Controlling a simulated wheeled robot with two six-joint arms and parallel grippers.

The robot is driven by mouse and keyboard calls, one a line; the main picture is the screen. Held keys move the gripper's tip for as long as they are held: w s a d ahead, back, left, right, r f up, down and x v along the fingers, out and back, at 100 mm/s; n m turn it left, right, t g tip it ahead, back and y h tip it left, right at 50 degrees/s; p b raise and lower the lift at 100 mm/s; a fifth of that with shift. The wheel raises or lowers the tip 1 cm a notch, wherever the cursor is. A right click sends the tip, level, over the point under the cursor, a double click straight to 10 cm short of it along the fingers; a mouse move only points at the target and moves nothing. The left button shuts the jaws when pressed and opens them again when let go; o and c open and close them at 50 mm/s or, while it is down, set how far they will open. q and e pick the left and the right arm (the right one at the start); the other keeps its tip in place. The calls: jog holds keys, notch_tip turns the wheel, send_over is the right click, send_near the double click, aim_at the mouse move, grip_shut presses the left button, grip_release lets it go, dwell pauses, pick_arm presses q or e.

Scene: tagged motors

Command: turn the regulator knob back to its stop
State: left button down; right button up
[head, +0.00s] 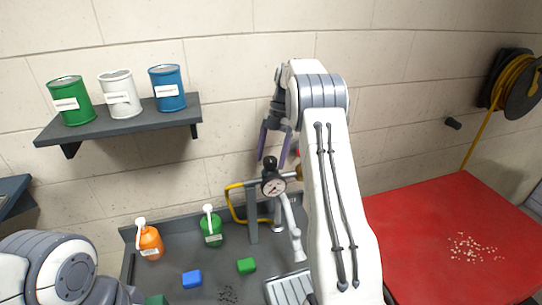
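The regulator shows in the head view with a round white-faced gauge (273,187) and a dark knob (270,162) above it. A pipe runs behind it, with a brass-coloured part (298,172) at its right, partly hidden by my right arm. My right gripper (271,160) points down, with its two purple fingers spread apart. In the picture the knob appears between the fingertips. I cannot tell from this view whether they touch it or are level with it. My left arm is at the lower left, and its gripper is not visible.
A shelf (120,126) with three cans is above left. A red surface (430,220) lies right, bearing pale bits. My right arm hides the middle.

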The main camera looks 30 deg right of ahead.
aim_at(270, 158)
jog(key=shift+w+d+r, duration=0.1)
jog(key=shift+d+r, duration=0.15)
jog(key=shift+r, duration=0.25)
jog(key=v, duration=0.3)
jog(key=shift+w+d+r, duration=0.1)
jog(key=shift+r, duration=0.2)
jog(key=shift+p+v, duration=1.85)
jog(key=shift+v, duration=1)
